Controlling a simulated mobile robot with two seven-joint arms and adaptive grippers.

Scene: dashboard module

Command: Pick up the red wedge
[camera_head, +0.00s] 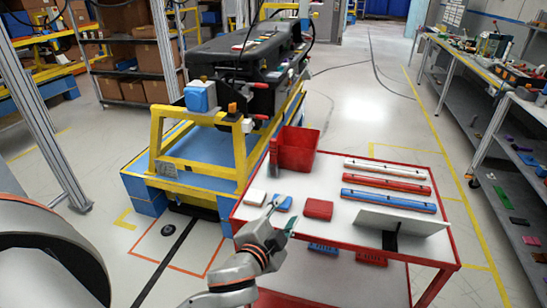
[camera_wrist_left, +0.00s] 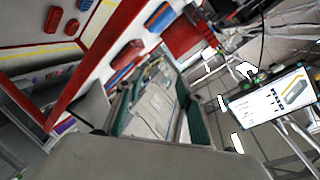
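A small red block (camera_head: 318,208), which I take for the red wedge, lies on the white top of the red-framed table, beside a blue block (camera_head: 283,202) and a white block (camera_head: 255,197). My left gripper (camera_head: 285,214) is above the table's near-left edge, left of the red block and apart from it. Its fingers are spread, with nothing held between them. In the left wrist view the left gripper (camera_wrist_left: 163,88) also shows open, with teal fingertip pads. My right gripper is out of view.
A red bin (camera_head: 296,148) stands at the table's back left. White, red and blue rails (camera_head: 388,200) lie to the right, with a tilted pale panel (camera_head: 402,221) in front. A yellow frame (camera_head: 200,150) holding the dashboard stands left of the table.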

